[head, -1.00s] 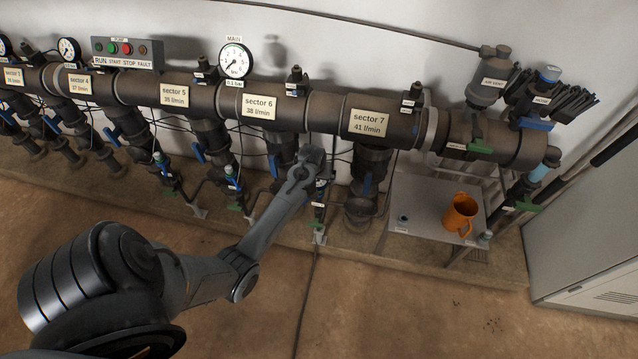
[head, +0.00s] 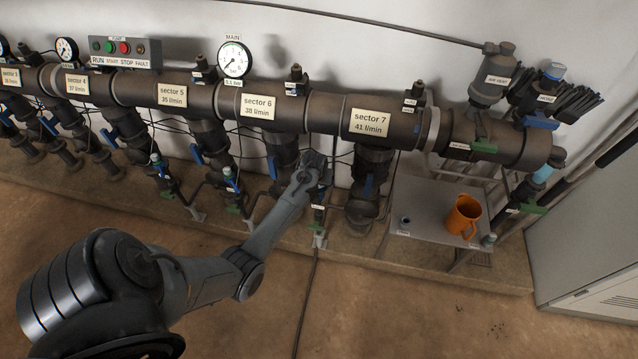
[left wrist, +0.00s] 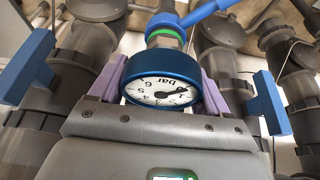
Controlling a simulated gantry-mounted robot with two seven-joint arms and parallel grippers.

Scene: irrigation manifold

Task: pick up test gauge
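The test gauge (left wrist: 160,91) has a blue rim and a white face marked "bar". It sits below a green ring (left wrist: 163,32) and a blue fitting in the left wrist view. My left gripper (left wrist: 163,86) has one purple finger on each side of it, with no clear gap; whether they press on it I cannot tell. In the head view my left gripper (head: 316,166) is at the pipework below the sector 6 and sector 7 labels, and the gauge is not distinguishable there. My right gripper is out of view.
Blue valve handles flank the gripper in the left wrist view, left (left wrist: 28,62) and right (left wrist: 269,101). A grey stand (head: 425,200) holds an orange mug (head: 462,215) to the right. The main gauge (head: 234,60) is above the pipe. The front floor is open.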

